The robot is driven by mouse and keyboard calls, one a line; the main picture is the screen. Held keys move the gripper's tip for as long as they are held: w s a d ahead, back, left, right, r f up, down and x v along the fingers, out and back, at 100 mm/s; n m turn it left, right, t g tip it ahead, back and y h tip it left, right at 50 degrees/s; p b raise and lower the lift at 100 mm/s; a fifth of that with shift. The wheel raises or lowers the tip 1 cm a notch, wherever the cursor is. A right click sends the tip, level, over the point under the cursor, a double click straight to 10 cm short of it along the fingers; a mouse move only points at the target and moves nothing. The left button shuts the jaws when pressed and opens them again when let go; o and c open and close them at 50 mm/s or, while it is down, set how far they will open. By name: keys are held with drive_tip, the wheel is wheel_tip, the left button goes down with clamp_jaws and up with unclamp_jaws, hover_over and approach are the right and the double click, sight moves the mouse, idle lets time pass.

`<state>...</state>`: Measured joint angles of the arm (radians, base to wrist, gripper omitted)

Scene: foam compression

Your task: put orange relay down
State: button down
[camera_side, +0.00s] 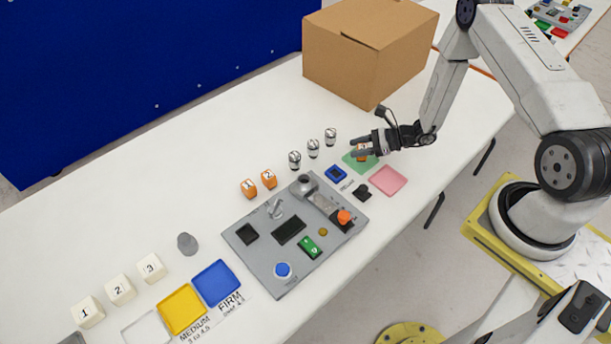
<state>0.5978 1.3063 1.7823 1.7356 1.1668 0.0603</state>
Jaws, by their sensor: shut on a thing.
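My gripper (364,149) is at the right part of the table, low over a green pad (352,165). It is shut on an orange relay (362,156), which shows only in part between the fingers. I cannot tell whether the relay touches the pad.
A grey device panel (262,262) with an orange-tipped lever lies in front. A pink pad (388,180), a blue piece (336,174) and several metal cylinders (313,148) are near the gripper. A cardboard box (365,55) stands behind. Numbered white cubes (120,289) and coloured trays (216,283) are at left.

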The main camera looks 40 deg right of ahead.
drive_tip(key=shift+f, duration=0.4)
drive_tip(key=shift+f, duration=0.1)
drive_tip(key=shift+c, duration=1.1)
unclamp_jaws()
drive_tip(key=v, duration=1.2)
